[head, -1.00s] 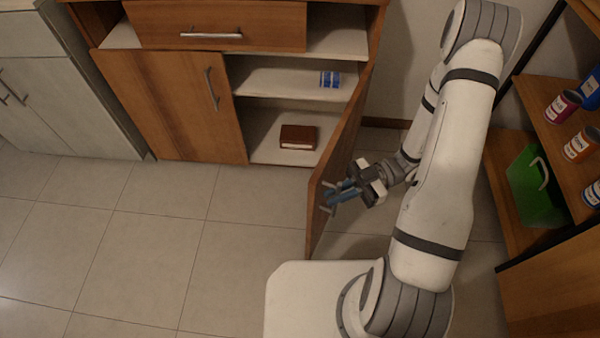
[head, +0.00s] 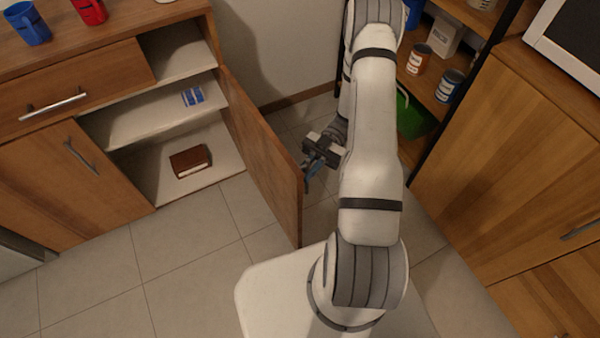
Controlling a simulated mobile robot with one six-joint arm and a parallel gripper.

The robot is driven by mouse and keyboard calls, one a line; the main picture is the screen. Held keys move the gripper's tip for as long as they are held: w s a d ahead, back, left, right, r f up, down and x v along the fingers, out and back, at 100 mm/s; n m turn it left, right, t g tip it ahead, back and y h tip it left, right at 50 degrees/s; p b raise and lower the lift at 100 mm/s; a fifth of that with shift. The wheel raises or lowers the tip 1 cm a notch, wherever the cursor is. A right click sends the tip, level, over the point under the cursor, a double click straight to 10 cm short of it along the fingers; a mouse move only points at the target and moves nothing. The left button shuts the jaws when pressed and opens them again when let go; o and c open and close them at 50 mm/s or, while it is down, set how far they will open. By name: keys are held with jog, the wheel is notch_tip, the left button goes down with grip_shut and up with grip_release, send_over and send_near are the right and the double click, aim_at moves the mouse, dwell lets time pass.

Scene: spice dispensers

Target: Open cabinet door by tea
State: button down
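The wooden cabinet (head: 118,75) stands at the left. Its right-hand door (head: 265,150) is swung wide open, with its inner face toward the shelves. A small blue-and-white item (head: 193,96) is on the middle shelf, and a brown book-like item (head: 190,160) is on the bottom shelf. I cannot tell whether either is tea. My gripper (head: 312,174) is just right of the door's free edge, on the outer-face side. The door's outer handle is hidden.
The left door (head: 70,175) and the drawer (head: 75,90) are shut. Blue (head: 28,24) and red (head: 90,10) mugs stand on top. A rack with cans (head: 448,85) and a green bin (head: 412,118) is at the right, beside another wooden cabinet (head: 510,150). Tiled floor lies clear in front.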

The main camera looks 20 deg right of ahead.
jog(key=shift+a, duration=0.1)
jog(key=c, duration=1.7)
grip_release()
jog(key=shift+s, duration=0.1)
jog(key=v, duration=0.7)
jog(key=shift+w+d+p, duration=0.25)
jog(key=shift+w+p, duration=0.05)
jog(key=shift+p, duration=0.05)
